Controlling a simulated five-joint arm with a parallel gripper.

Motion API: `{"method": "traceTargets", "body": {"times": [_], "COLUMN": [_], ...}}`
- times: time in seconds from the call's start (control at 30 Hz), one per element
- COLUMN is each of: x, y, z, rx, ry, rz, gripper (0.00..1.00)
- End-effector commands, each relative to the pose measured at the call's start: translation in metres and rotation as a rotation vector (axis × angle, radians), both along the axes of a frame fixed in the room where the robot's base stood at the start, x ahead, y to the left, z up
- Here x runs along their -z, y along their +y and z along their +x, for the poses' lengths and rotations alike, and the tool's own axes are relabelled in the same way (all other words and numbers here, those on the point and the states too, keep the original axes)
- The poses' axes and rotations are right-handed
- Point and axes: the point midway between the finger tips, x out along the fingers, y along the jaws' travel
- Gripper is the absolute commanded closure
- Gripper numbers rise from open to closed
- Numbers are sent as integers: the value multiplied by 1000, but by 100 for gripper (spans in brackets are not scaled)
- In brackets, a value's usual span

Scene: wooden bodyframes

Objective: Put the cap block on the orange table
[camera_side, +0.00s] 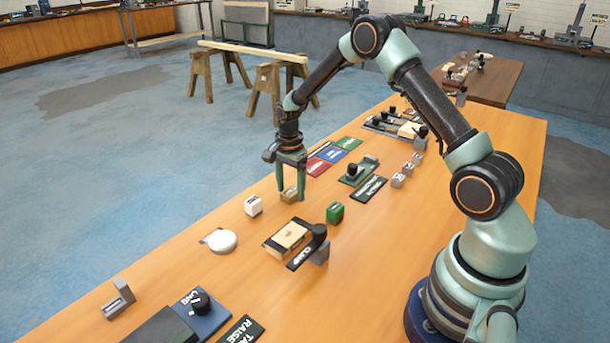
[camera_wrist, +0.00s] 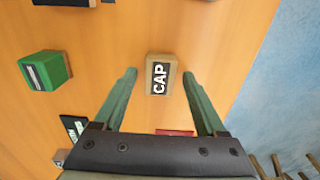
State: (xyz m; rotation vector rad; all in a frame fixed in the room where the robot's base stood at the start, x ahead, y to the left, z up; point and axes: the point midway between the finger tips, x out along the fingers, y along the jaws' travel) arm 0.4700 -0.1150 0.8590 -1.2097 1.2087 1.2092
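The cap block (camera_wrist: 161,75) is a small tan wooden block with a black label reading CAP. It sits on the orange table (camera_side: 215,285), and in the side view the block (camera_side: 289,195) shows partly between my fingers. My gripper (camera_side: 291,192) is open and points down at it. In the wrist view the two green fingers of my gripper (camera_wrist: 160,74) lie left and right of the block, with a visible gap on each side. The far side of the block is hidden.
A green block (camera_side: 335,212) and a white block (camera_side: 254,206) stand near the cap block. Red, blue and green mats (camera_side: 333,155) lie behind.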

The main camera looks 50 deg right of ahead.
Motion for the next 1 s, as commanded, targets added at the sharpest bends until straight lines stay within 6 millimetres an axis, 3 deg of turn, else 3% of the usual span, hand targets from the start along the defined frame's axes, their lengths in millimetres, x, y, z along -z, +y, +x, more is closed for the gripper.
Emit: {"method": "traceTargets", "body": {"times": [0.23,0.6,1.0], "x": [-23,-96,-140], "y": [0,0,7], "z": [1,1,-5], "rx": [0,0,-76], "ry": [-4,-5,-27], "rz": [-1,-1,-7], "gripper": [26,26,26]}}
